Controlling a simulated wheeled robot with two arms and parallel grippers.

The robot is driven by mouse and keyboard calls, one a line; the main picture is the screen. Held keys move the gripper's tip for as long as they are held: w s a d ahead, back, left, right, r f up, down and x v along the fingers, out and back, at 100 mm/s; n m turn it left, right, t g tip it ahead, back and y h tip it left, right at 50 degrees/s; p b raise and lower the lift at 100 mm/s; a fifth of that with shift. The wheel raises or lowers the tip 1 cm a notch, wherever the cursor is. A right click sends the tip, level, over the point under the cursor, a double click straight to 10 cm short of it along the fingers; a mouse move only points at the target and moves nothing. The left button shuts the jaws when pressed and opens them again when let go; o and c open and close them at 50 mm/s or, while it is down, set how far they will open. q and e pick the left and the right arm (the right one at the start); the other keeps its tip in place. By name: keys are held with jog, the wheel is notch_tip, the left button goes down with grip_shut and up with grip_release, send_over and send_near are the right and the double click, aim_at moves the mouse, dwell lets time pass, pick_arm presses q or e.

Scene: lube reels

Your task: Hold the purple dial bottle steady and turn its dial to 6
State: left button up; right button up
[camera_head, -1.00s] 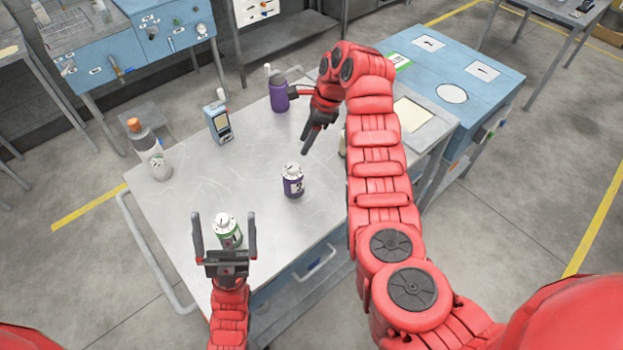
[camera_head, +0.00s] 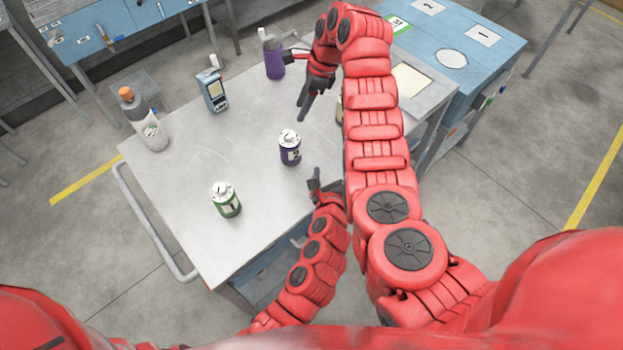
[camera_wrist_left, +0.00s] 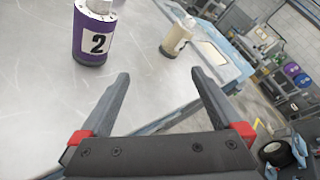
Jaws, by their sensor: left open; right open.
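The purple dial bottle (camera_head: 290,149) stands upright near the middle of the metal table, with a white dial cap and a label reading 2. It also shows at the upper left of the left wrist view (camera_wrist_left: 94,35), its top cut off. My left gripper (camera_head: 314,174) is just below and right of it in the head view, apart from it. In the left wrist view its two fingers (camera_wrist_left: 160,80) are spread with nothing between them. My right gripper (camera_head: 303,105) is above the bottle in the head view, empty and apart from it; its finger gap is hard to see.
A green-labelled bottle (camera_head: 226,200) stands to the left on the table (camera_head: 190,180). A handheld meter (camera_head: 212,92), a larger purple bottle (camera_head: 272,55) and an orange-capped bottle (camera_head: 146,122) stand farther back. A cream bottle (camera_wrist_left: 178,37) shows in the left wrist view.

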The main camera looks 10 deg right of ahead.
aim_at(294, 154)
pick_arm(q)
jog(key=s+a+r+m+g+y, duration=0.1)
jog(key=s+a+m+g+y, duration=0.1)
jog(key=s+a+y, duration=0.3)
jog(key=shift+y, duration=0.6)
jog(key=x, duration=1.2)
jog(key=r+x, duration=0.1)
jog(key=x, duration=0.5)
jog(key=shift+w+a, duration=0.2)
jog(key=shift+w, duration=0.15)
jog(key=c, duration=1.6)
